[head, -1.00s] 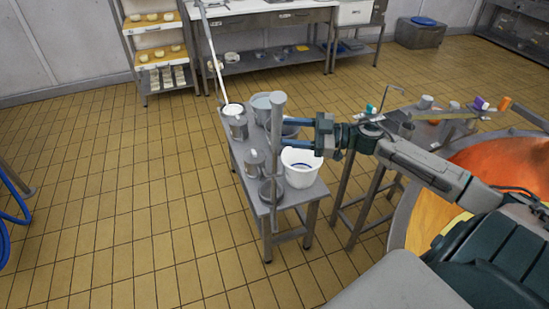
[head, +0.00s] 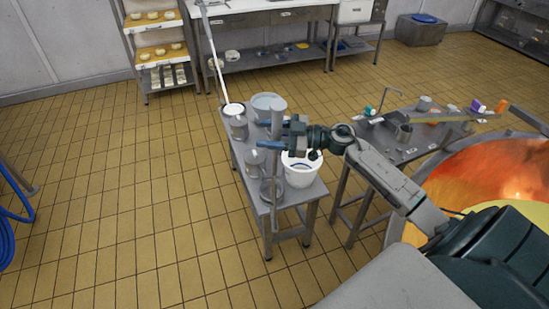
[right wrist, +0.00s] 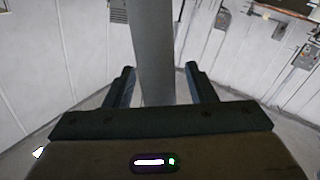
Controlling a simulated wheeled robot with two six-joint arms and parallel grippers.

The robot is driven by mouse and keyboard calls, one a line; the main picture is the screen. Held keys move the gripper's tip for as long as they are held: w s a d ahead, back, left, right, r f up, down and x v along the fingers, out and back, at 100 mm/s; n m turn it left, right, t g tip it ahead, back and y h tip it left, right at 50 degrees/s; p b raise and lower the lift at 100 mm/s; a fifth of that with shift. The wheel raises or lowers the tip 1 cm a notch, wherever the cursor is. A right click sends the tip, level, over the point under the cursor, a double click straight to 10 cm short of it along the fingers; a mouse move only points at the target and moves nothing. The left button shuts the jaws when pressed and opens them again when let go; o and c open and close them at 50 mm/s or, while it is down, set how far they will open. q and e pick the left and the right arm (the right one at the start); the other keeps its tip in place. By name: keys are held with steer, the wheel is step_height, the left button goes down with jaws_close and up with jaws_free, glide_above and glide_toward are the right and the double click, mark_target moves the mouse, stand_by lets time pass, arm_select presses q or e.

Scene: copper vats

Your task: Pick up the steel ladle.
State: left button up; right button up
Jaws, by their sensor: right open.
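The steel ladle stands upright, with its thick grey handle (head: 278,118) rising above the front part of a small steel bench (head: 255,188). In the right wrist view, the handle (right wrist: 152,50) runs down between the two open fingers (right wrist: 158,88), with a gap on each side. My left gripper is not in view.
A white bucket (head: 301,172) stands on the bench just right of the ladle. Steel cans (head: 239,128) and a grey bucket (head: 267,104) stand behind. A side table (head: 385,140) and a copper vat (head: 480,175) are at right.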

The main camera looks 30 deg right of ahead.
jaws_close()
step_height(320, 180, up, 17)
steer(key=p, duration=0.6)
steer(key=shift+p, duration=0.35)
stand_by(0.3)
